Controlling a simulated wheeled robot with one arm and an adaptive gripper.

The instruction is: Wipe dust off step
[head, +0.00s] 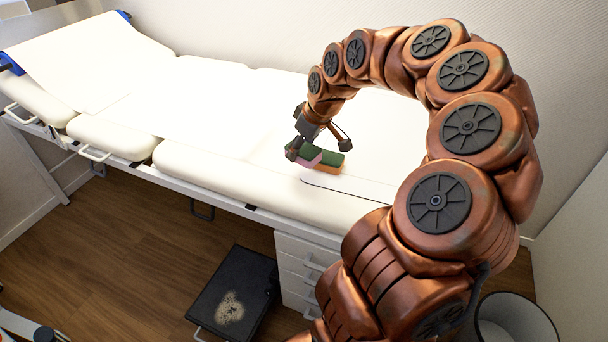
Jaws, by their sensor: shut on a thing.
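The black step (258,272) stands on the floor below the couch's front edge, at the bottom middle. A pale, uneven dust patch (229,308) lies on its top. My gripper (319,147) is over the couch, shut on a sponge. Two sponge-like blocks with dark green tops show at its fingertips, one with a pink side (309,158) and one with an orange side (328,168). They sit side by side at the couch surface. I cannot tell whether the fingers hold one or both, or whether the held one is lifted clear.
The white padded couch (215,172) runs along the wall. A white drawer unit (303,262) stands right of the step. A bin (510,322) stands at the bottom right, partly behind my arm. The wooden floor (110,245) left of the step is mostly clear.

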